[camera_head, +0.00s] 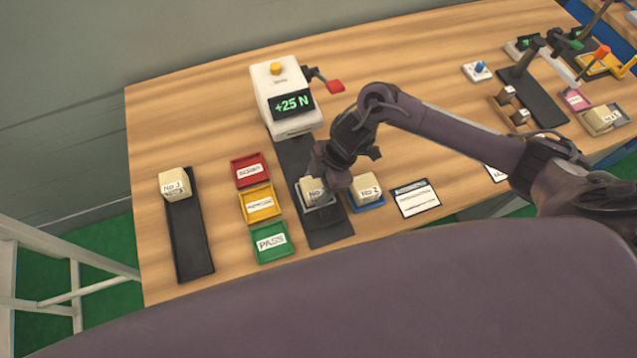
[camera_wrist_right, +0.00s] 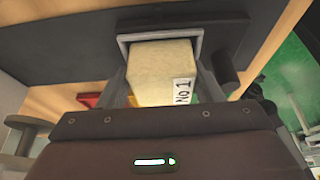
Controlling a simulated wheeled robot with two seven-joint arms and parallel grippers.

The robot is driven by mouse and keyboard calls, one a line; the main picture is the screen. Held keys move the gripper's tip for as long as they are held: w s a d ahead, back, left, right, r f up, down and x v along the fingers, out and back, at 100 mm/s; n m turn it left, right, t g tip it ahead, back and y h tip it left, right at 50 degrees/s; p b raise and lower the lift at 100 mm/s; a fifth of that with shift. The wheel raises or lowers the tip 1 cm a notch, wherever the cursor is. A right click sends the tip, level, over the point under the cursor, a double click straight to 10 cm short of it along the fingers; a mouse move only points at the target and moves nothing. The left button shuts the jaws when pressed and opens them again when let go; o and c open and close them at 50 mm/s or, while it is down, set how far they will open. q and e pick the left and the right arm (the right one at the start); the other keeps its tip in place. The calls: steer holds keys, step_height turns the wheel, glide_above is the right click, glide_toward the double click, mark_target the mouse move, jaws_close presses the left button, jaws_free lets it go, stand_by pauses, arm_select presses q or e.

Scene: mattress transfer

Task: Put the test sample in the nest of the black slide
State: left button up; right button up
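The block labelled No 1 (camera_head: 312,191) stands in the grey square frame of the nest (camera_head: 321,207) on the black slide (camera_head: 331,233). My right gripper (camera_head: 326,178) is down at this block and partly covers it in the head view. In the right wrist view the No 1 block (camera_wrist_right: 162,75) sits between the two fingers, inside the grey frame (camera_wrist_right: 200,46). The fingers lie close along both sides; whether they press on it is unclear. My left gripper is not in view.
Block No 2 (camera_head: 368,187) stands on a blue tray just right of the slide. Block No 3 (camera_head: 173,184) is on another black strip (camera_head: 190,240). A gauge (camera_head: 286,92) reads +25 N. Red (camera_head: 249,169), yellow and green trays (camera_head: 271,243) lie left. A card (camera_head: 416,198) lies right.

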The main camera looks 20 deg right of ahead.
steer(key=shift+s+d+f, duration=0.1)
steer(key=shift+s+f, duration=0.35)
steer(key=shift+f, duration=0.05)
steer(key=shift+r+p, duration=0.3)
steer(key=shift+r, duration=0.25)
steer(key=v, duration=1.2)
steer(key=shift+w+b, duration=0.35)
steer(key=shift+b, duration=0.05)
steer(key=shift+r, duration=0.1)
